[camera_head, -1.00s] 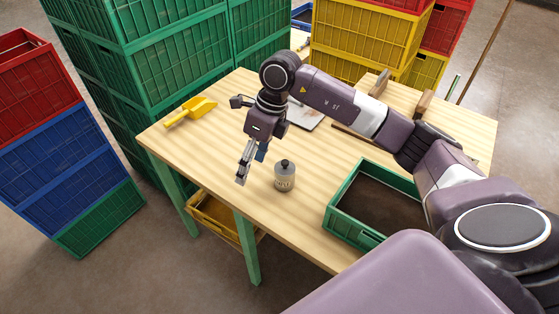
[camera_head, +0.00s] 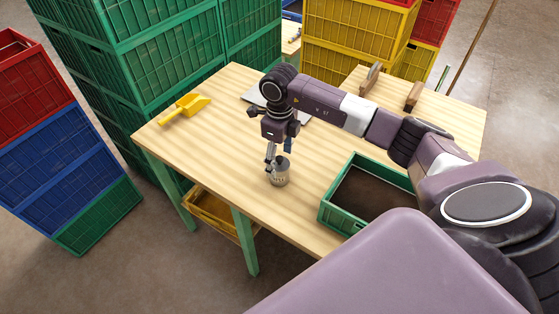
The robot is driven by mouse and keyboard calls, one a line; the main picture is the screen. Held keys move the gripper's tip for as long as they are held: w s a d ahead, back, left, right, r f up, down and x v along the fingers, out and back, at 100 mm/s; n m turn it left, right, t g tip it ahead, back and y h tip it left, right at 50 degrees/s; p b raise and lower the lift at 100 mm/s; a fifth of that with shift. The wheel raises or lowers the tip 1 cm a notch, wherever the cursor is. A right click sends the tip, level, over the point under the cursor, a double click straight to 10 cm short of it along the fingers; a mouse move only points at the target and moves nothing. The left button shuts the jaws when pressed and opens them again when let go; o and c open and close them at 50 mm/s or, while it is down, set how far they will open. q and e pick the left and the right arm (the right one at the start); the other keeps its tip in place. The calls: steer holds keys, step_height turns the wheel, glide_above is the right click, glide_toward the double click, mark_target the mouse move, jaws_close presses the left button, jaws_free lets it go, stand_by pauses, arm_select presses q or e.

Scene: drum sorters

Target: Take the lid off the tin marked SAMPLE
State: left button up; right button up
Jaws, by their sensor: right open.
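The tin (camera_head: 280,177) is a small grey cylinder with a pale label, upright on the wooden table (camera_head: 215,130) near its front edge. The lettering on the label is too small to read. Its dark lid (camera_head: 283,161) is on top. My right gripper (camera_head: 270,167) points down at the tin's upper left side, its fingers open close to the lid. I cannot tell whether a finger touches it. My left gripper is not in view.
A green crate (camera_head: 332,214) with dark contents stands on the table to the right of the tin. A yellow scoop (camera_head: 186,107) lies at the left. A flat grey item (camera_head: 258,98) lies behind my wrist. Stacked crates (camera_head: 170,60) stand behind the table.

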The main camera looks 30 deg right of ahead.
steer(key=shift+c, duration=0.4)
steer(key=c, duration=0.9)
steer(key=shift+c, duration=0.2)
